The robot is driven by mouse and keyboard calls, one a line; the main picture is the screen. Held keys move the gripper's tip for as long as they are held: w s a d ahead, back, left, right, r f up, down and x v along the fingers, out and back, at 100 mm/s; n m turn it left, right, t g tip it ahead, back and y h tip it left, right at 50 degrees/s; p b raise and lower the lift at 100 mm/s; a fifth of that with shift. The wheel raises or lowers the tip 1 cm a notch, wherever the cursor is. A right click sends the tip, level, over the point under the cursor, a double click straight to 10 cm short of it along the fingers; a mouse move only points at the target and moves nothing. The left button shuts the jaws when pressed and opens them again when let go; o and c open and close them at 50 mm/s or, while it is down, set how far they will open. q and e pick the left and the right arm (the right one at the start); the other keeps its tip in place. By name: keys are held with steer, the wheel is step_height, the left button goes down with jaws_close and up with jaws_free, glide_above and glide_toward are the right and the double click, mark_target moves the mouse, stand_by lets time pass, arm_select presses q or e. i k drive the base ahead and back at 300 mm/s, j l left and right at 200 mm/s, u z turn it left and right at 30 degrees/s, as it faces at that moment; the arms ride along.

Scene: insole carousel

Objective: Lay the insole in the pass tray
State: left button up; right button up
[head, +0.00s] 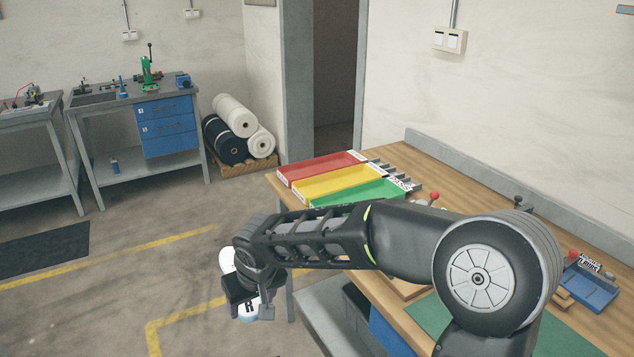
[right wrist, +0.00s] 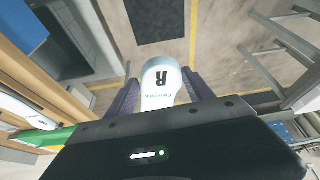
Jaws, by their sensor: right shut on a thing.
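The insole (right wrist: 162,82) is white with a black R and small print at its heel end. In the right wrist view it sits between the two fingers of my right gripper (right wrist: 160,95), which is shut on it. In the head view my right gripper (head: 250,300) is at the lower left, off the table's left edge, with parts of the insole (head: 246,310) showing around it. The green tray (head: 372,189), with a label that seems to read PASS, lies on the table behind my right arm, which hides its near part. My left gripper is out of view.
A yellow tray (head: 325,181) and a red tray (head: 320,166) lie beside the green one on the wooden table (head: 430,175). A small blue tray (head: 590,290) is at the right. Below the gripper is open floor (head: 110,290) with yellow lines.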

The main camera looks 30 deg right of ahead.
mark_target(363, 199)
steer(key=i+j+z, duration=0.15)
steer(key=i+z, duration=0.3)
steer(key=i, duration=0.25)
steer(key=i+j+z, duration=0.5)
steer(key=i, duration=0.15)
steer(key=i+j+z, duration=0.45)
steer(key=i+j, duration=0.15)
steer(key=i+j+z, duration=0.45)
steer(key=j, duration=0.4)
